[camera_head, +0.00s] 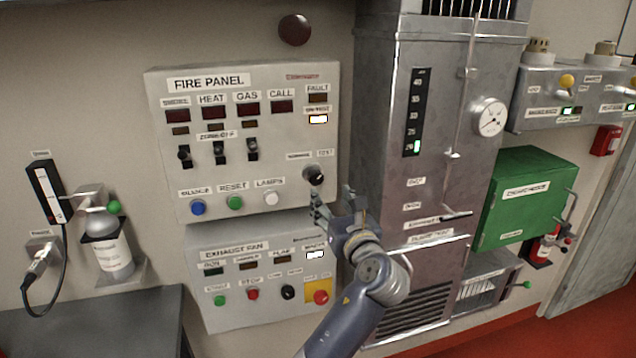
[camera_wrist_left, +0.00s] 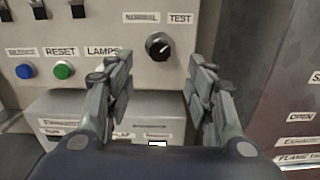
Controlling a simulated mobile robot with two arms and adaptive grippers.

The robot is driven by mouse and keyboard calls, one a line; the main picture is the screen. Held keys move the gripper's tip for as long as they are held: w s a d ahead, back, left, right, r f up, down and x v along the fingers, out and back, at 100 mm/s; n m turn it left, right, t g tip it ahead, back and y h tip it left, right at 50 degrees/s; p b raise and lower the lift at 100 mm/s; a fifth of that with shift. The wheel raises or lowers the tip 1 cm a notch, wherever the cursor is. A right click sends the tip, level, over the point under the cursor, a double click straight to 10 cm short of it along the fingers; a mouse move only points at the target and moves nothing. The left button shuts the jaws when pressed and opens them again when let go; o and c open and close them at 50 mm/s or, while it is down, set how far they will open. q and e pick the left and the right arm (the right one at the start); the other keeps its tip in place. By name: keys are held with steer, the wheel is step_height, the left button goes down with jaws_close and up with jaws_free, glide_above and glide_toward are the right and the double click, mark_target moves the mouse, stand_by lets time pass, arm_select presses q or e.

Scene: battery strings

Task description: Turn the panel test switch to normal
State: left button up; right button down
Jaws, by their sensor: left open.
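The fire panel (camera_head: 250,125) is a light grey box on the wall. Its test switch (camera_head: 313,174) is a black round knob at the lower right, under the labels NORMAL and TEST. In the left wrist view the knob (camera_wrist_left: 158,46) shows between and beyond my fingers, with its pale mark towards the upper right, on the TEST side. My left gripper (camera_head: 333,203) is open and empty, just below and to the right of the knob, apart from it. The fingers also show in the left wrist view (camera_wrist_left: 158,85). My right gripper is not in view.
The exhaust fan panel (camera_head: 235,290) juts out below the fire panel, partly behind my left arm. A tall metal cabinet (camera_head: 385,110) stands close on the right. Blue, green and white buttons (camera_head: 235,202) line the panel's lower edge. A dark table (camera_head: 90,325) is at lower left.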

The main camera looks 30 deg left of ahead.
mark_target(317, 180)
arm_select(q)
steer(key=shift+m, duration=0.9)
steer(key=p+x, duration=0.1)
steer(key=x, duration=0.2)
steer(key=p+x, duration=0.1)
steer(key=x, duration=0.3)
steer(key=p+x, duration=0.1)
steer(key=x, duration=0.2)
steer(key=shift+w+a+f, duration=0.2)
steer(key=shift+f, duration=0.1)
steer(key=c, duration=1.1)
steer(key=shift+o, duration=0.2)
